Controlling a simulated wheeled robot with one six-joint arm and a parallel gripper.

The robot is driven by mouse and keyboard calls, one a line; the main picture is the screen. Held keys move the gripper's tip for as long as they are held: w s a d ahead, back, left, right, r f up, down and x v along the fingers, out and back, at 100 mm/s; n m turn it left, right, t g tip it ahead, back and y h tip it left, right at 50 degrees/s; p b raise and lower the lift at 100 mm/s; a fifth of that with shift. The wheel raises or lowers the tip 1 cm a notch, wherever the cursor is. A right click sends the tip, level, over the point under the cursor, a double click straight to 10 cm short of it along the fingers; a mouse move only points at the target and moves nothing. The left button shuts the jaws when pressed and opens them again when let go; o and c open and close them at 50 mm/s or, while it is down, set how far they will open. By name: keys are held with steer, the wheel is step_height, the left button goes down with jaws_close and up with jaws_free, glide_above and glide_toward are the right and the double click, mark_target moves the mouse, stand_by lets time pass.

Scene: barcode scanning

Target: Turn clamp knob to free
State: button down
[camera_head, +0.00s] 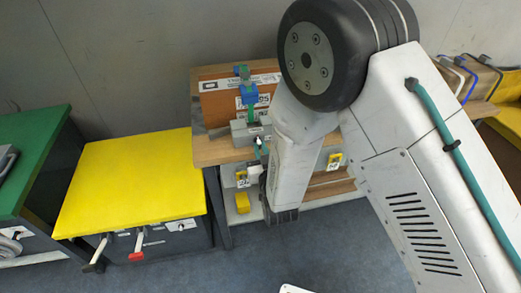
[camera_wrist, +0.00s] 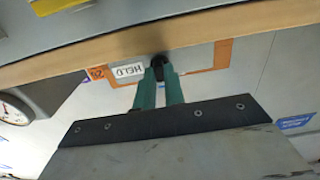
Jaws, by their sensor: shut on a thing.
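The dark clamp knob (camera_wrist: 160,61) shows in the wrist view between the tips of my teal gripper fingers (camera_wrist: 160,76). My gripper is shut on it. A white label reading HOLD (camera_wrist: 127,71), upside down, sits just left of the knob inside an orange outline. In the head view, my gripper (camera_head: 262,148) reaches the front of a grey clamp block (camera_head: 240,134) on a wooden bench. A green and blue upright clamp part (camera_head: 248,95) stands on that block. My arm hides much of the bench's right side, and the knob's pointing direction is unclear.
A yellow-topped cabinet (camera_head: 130,185) stands left of the bench, and a green-topped one (camera_head: 28,150) farther left. A brown board (camera_head: 222,105) stands behind the clamp. A round gauge (camera_wrist: 14,110) shows at the wrist view's left. The grey floor in front is clear.

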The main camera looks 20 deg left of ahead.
steer(key=shift+s+f, duration=0.1)
steer(key=c, duration=1.8)
jaws_free()
steer(key=shift+o, duration=0.2)
steer(key=shift+s, duration=0.1)
steer(key=v, duration=0.7)
steer(key=shift+s+d, duration=0.25)
